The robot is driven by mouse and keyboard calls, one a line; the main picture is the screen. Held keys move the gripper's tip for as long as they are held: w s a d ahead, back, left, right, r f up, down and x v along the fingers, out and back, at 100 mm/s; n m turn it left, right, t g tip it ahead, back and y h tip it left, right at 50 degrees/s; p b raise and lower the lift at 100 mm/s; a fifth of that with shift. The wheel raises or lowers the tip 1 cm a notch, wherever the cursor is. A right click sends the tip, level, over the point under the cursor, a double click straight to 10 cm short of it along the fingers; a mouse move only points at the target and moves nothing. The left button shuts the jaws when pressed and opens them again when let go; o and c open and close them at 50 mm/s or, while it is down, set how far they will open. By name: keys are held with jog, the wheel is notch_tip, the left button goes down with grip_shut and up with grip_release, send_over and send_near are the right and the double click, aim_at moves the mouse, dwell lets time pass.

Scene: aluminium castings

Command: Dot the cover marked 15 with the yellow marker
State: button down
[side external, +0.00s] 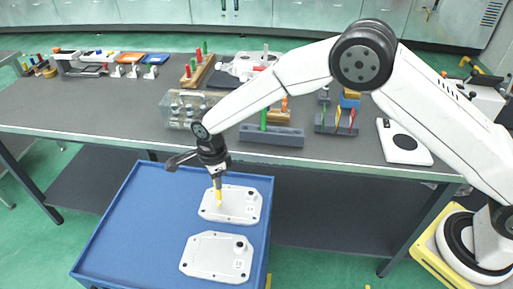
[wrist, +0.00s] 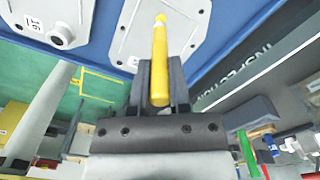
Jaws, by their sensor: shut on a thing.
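My gripper (side external: 216,180) is shut on the yellow marker (side external: 218,196), which points down over the far cover (side external: 242,207). In the wrist view the marker (wrist: 159,65) sits between the fingers (wrist: 160,90), its tip over the cover's flat plate (wrist: 188,25). The tip is at or just above the surface; I cannot tell whether it touches. Yellow shows at the tip, and I cannot tell a dot from the tip itself. This cover's number is not readable. The near cover (side external: 205,259) carries a label in the wrist view (wrist: 36,22) that seems to read 16, upside down.
Both covers lie in a blue tray (side external: 130,225) with raised edges, in front of the grey bench (side external: 90,115). On the bench stand a clear box (side external: 185,108), a grey block with a green pen (side external: 270,135) and a tool rack (side external: 336,124). The tray's left side is clear.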

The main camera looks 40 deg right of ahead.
jog(key=shift+r, duration=0.1)
jog(key=shift+r, duration=3.4)
